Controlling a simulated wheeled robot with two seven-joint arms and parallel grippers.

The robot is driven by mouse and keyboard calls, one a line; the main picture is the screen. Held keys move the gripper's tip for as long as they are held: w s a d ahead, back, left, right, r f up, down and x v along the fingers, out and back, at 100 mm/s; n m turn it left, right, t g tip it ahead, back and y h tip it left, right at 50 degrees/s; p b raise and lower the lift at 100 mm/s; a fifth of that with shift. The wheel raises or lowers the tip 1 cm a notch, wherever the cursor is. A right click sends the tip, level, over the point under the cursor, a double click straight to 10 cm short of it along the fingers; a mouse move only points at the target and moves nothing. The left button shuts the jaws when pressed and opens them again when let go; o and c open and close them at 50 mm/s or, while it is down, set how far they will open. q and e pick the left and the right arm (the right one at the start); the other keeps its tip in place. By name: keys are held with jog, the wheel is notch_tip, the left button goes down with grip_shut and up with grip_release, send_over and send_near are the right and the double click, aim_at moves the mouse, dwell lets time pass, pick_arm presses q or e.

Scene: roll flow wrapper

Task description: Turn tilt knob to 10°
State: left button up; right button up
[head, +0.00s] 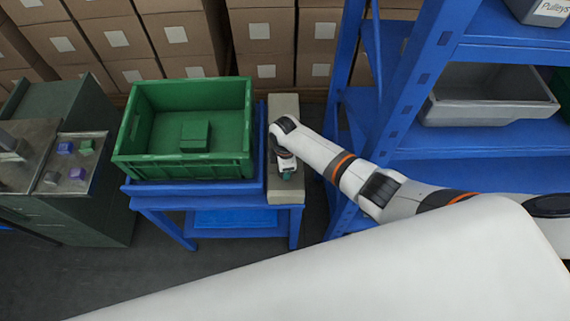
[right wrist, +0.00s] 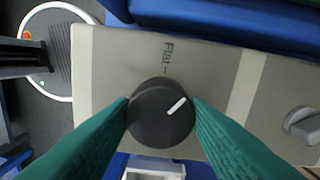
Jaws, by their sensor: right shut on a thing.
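The tilt knob (right wrist: 160,112) is a round black knob with a white pointer line, on a beige panel (right wrist: 110,70) in the right wrist view. A "Flat" label with a short tick (right wrist: 168,55) is printed above it. The pointer slants to the upper right, away from the tick. My right gripper (right wrist: 161,108) is shut on the knob, one green finger on each side. In the head view my right gripper (head: 287,172) is over the beige box (head: 284,108), and the knob is hidden there. My left gripper is not in view.
A second, grey knob (right wrist: 302,125) sits at the panel's right. A green crate (head: 185,168) stands on a blue table (head: 165,203) left of the beige box. Blue shelving (head: 400,100) stands to the right, close to my right arm.

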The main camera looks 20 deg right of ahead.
jog(key=m+p, duration=0.1)
jog(key=m, duration=0.4)
jog(key=shift+m+p, duration=0.3)
jog(key=m+p, duration=0.1)
jog(key=m, duration=0.3)
jog(key=shift+m, duration=0.3)
jog(key=o, duration=1)
notch_tip(320, 180, up, 12)
jog(key=shift+f+p, duration=0.1)
jog(key=shift+p, duration=0.55)
